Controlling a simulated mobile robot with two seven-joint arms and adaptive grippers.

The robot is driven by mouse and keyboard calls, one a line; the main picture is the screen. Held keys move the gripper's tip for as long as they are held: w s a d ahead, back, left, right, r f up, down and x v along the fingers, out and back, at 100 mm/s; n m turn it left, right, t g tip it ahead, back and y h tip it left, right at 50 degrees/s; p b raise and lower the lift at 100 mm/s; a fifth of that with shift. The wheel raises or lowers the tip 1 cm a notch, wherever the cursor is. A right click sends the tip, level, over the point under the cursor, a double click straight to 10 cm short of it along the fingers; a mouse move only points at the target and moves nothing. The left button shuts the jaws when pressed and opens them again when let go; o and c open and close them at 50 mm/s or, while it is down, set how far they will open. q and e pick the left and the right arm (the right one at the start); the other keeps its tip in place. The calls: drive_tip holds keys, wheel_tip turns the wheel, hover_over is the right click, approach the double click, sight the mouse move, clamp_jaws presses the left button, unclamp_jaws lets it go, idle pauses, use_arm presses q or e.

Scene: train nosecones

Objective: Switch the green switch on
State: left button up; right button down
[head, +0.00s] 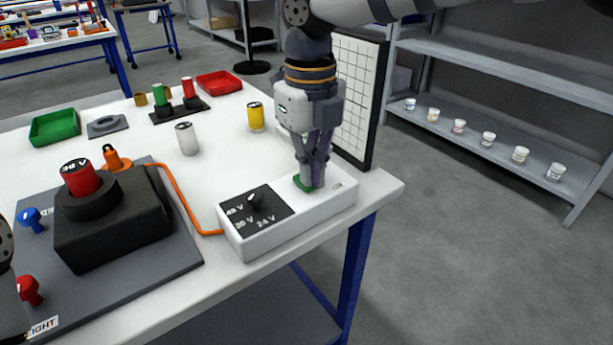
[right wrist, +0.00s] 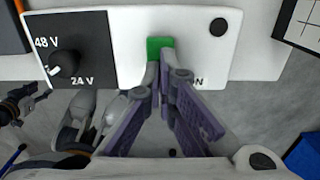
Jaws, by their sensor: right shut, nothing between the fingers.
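The green switch (head: 301,184) sits on the white power box (head: 285,226) at the table's front right corner. It also shows in the right wrist view (right wrist: 159,43), partly hidden by my fingertips. My right gripper (head: 311,184) points down with its fingers shut and empty, and its tips are at the switch. In the right wrist view the fingertips (right wrist: 162,66) overlap the switch's near edge; I cannot tell if they press on it. The letter "N" shows beside the fingers. A dark piece at the left picture edge may be part of my left arm; its fingers are not visible.
A black panel with a knob (head: 254,201) is on the box's left half. An orange cable (head: 180,195) runs to a black block (head: 110,235) holding a red cylinder (head: 80,178). A gridded board (head: 357,100) stands close behind my right gripper. White and yellow cylinders stand behind.

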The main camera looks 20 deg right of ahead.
drive_tip(key=shift+r+p, duration=0.55)
drive_tip(key=shift+r, duration=2.85)
use_arm(q)
drive_tip(key=shift+w+r+t, duration=0.3)
drive_tip(key=shift+w+r, duration=0.4)
drive_tip(key=shift+w, duration=0.1)
